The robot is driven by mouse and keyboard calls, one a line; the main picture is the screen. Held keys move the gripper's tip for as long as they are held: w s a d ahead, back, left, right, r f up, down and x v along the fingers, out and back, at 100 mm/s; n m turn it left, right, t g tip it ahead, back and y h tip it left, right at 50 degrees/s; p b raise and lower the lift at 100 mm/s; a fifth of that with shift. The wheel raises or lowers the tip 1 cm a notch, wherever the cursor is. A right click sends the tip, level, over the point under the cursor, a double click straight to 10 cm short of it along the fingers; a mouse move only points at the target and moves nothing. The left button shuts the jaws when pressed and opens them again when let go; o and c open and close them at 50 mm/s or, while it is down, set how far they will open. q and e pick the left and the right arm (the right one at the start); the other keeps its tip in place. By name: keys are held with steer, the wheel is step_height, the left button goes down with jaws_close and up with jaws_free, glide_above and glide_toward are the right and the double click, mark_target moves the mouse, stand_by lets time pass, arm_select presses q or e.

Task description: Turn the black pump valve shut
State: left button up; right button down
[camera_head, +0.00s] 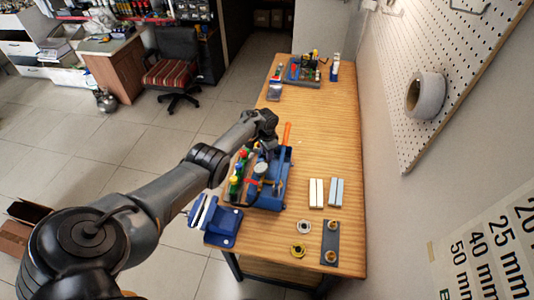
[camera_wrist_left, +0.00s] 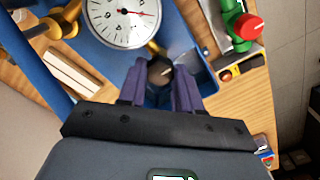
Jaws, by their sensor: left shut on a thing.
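The black pump valve (camera_wrist_left: 160,70) is a round dark knob with a light mark, seen in the left wrist view between my fingertips. My left gripper (camera_wrist_left: 159,82) is shut on it, one purple-grey finger on each side. The valve sits by a blue pump box (camera_wrist_left: 205,50) with a white round gauge (camera_wrist_left: 124,15). In the head view my left gripper (camera_head: 265,146) is over the far part of the blue pump (camera_head: 268,199), and my arm and gripper hide the valve there. My right gripper is not in view.
A green valve with a red cap (camera_wrist_left: 240,28) stands beside the pump. A blue vise (camera_head: 224,228) is at the bench's near left edge. White and light-blue blocks (camera_head: 336,192) and a dark plate with brass fittings (camera_head: 330,242) lie right. The far bench middle (camera_head: 325,125) is clear.

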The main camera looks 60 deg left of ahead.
arm_select(q)
steer(key=o, duration=1)
steer(key=shift+o, duration=0.2)
steer(key=shift+r, duration=0.15)
steer(key=shift+r+p, duration=0.3)
steer(key=shift+r, duration=0.05)
step_height(320, 180, up, 10)
steer(key=p, duration=0.3)
steer(key=shift+f, duration=0.2)
